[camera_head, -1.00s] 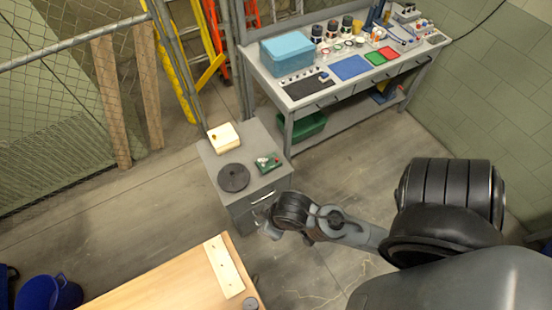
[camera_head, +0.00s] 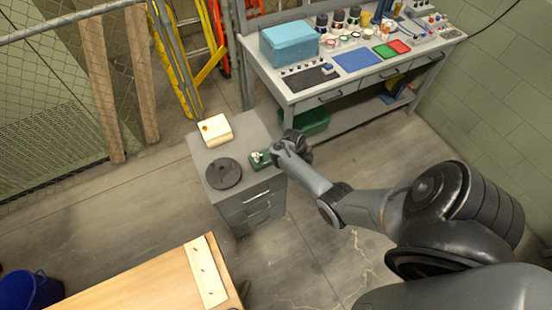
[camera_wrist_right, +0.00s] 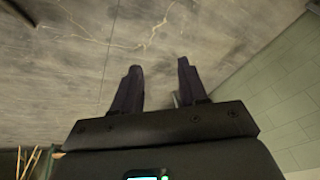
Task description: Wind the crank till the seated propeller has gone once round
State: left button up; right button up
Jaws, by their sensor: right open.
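A small green device with pale and metallic parts (camera_head: 259,160) lies on the grey drawer cabinet (camera_head: 262,130). A black round disc (camera_head: 224,173) lies beside it, and a cream block with a small knob on top (camera_head: 214,130) sits behind. I cannot make out a crank or a seated propeller for sure at this size. My right arm reaches over the cabinet's right side, its dark end close to the green device; touching or apart I cannot tell. In the right wrist view my right gripper (camera_wrist_right: 157,80) is open and empty, with floor beyond its fingers. My left gripper is not in view.
A workbench (camera_head: 335,88) with a blue box (camera_head: 289,43), jars and coloured mats stands behind. A wooden table (camera_head: 150,283) with a pale strip (camera_head: 206,272) is at lower left, near a blue bucket (camera_head: 30,290). Fence and ladders stand at the back left. Floor between is clear.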

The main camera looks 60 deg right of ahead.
jog(key=w+r+m+t+y+b, duration=0.1)
jog(key=w+r+m+t+b, duration=0.25)
jog(key=w, duration=1.35)
jog(key=shift+n, duration=0.95)
jog(key=f+b, duration=0.1)
jog(key=f, duration=0.2)
jog(key=f+b, duration=0.2)
jog(key=d+f+b, duration=0.1)
jog(key=f+b, duration=0.1)
jog(key=f, duration=0.1)
jog(key=shift+f, duration=0.3)
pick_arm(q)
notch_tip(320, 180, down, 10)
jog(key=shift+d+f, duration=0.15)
pick_arm(e)
jog(key=shift+c, duration=0.2)
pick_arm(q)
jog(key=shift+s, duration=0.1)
pick_arm(e)
grip_shut()
